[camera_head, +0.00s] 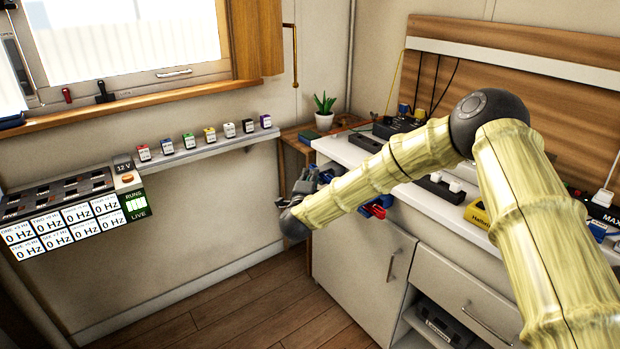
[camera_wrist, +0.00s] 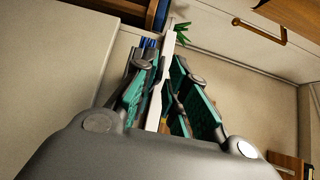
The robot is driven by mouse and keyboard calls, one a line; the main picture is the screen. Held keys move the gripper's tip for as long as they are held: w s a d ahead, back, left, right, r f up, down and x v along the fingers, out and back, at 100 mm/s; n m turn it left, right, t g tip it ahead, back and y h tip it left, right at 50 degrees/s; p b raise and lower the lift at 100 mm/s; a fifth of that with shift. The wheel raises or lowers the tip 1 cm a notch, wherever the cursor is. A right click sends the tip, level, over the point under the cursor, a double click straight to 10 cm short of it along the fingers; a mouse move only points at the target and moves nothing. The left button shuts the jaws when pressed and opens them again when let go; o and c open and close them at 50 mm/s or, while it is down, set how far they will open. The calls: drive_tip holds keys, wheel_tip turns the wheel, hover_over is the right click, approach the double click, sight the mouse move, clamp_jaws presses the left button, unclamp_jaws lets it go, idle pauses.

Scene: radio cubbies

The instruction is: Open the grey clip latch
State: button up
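My gripper (camera_head: 305,183) is at the left end of the white counter, in front of the small wooden side table. In the wrist view its two fingers with teal pads (camera_wrist: 164,68) stand apart, with a gap between them. A pale strip runs behind or between the fingers; I cannot tell whether it touches them. I cannot make out a grey clip latch for certain in either view. My arm and gripper hide part of the counter's left end.
A potted plant (camera_head: 323,110) stands on the side table (camera_head: 296,140). A shelf with several small boxes (camera_head: 207,150) runs along the wall. The wooden floor (camera_head: 240,312) is clear.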

drive_tip(key=shift+w, duration=0.6)
clamp_jaws()
